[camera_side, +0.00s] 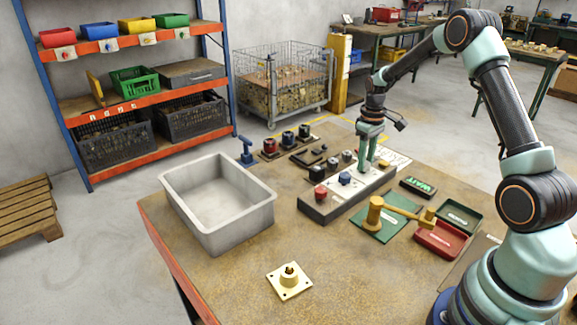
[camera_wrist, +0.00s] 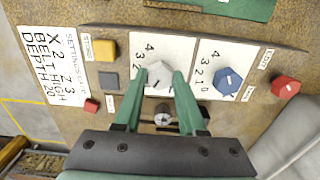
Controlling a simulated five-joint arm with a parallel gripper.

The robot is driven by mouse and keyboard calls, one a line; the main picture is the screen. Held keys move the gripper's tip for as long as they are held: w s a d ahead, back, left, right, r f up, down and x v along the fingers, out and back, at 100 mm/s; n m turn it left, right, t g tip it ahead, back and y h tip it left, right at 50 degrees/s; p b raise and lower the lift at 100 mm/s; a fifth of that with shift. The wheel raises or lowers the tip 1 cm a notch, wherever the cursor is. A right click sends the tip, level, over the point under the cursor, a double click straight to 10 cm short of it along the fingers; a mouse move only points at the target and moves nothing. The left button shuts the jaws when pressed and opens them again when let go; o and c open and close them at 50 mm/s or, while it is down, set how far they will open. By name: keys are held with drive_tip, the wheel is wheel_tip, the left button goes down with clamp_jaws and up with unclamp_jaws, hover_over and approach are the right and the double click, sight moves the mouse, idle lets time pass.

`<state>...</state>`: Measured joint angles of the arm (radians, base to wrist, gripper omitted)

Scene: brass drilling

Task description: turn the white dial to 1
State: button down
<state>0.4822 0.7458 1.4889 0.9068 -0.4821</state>
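The white dial (camera_wrist: 158,77) sits on a white plate of the control panel (camera_side: 325,208), with the numbers 4, 3 and 2 along its left side. My gripper (camera_wrist: 160,76) points down at it, one green finger on each side. I cannot tell whether the fingers touch it or stand just clear. A dark mark shows on the dial, but its exact reading is unclear and the lower numbers are hidden by a finger. In the side view my gripper (camera_side: 367,163) is low over the panel and hides the white dial.
A blue dial (camera_wrist: 228,81) sits right of the white one, then a red knob (camera_wrist: 286,86). Yellow (camera_wrist: 104,49) and grey (camera_wrist: 109,80) buttons are on the left. The front bench is mostly clear.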

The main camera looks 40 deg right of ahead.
drive_tip(key=shift+m, duration=0.4)
drive_tip(key=shift+r+m, duration=0.1)
drive_tip(key=shift+m, duration=2.3)
drive_tip(key=shift+c, duration=2.4)
unclamp_jaws()
wheel_tip(320, 180, up, 12)
drive_tip(key=shift+r, duration=0.1)
